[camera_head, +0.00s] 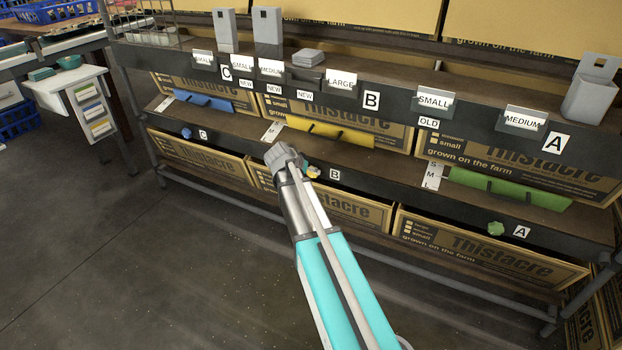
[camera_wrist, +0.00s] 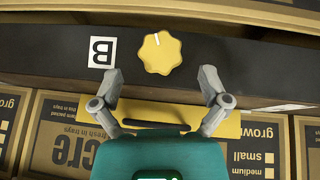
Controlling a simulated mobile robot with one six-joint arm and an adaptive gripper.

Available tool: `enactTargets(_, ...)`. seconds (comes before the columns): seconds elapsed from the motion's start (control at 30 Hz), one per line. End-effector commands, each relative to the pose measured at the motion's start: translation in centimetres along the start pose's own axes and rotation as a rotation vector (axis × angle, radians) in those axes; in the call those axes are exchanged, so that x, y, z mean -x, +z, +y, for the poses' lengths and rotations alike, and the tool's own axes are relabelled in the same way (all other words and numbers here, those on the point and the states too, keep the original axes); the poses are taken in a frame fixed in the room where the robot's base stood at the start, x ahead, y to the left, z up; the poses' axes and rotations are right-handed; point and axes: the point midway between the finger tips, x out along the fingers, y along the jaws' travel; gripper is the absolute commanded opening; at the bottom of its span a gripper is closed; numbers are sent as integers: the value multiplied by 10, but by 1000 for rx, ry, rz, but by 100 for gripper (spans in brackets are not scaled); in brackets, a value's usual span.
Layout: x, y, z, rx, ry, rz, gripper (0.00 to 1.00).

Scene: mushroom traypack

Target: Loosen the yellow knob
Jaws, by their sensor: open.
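The yellow knob (camera_wrist: 161,53) is a lobed dial with a white mark, on the dark front rail of the shelf. In the wrist view it lies ahead of and between my fingertips, apart from both. My gripper (camera_wrist: 160,82) is open and empty there. In the head view my arm reaches to the rail beside the B label, and the knob (camera_head: 313,172) is mostly hidden behind my gripper. A yellow slide plate (camera_head: 330,133) with a dark handle lies on the shelf above the knob.
A blue knob (camera_head: 186,133) sits on the rail to the left, and a green knob (camera_head: 495,228) to the right. Blue (camera_head: 203,101) and green (camera_head: 508,189) plates lie on the same shelf. Cardboard boxes (camera_head: 480,245) fill the space below. The floor (camera_head: 150,270) is clear.

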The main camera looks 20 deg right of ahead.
Motion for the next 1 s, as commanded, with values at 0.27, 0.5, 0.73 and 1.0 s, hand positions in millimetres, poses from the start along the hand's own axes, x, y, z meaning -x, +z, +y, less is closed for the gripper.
enactTargets(0.27, -29, 1, 0, 0, 1, 0, 95)
enactTargets(0.5, -38, 0, 0, 0, 1, 0, 95)
enactTargets(0.73, -38, 0, 1, 0, 1, 0, 95)
enactTargets(1.0, -38, 0, 1, 0, 1, 0, 62)
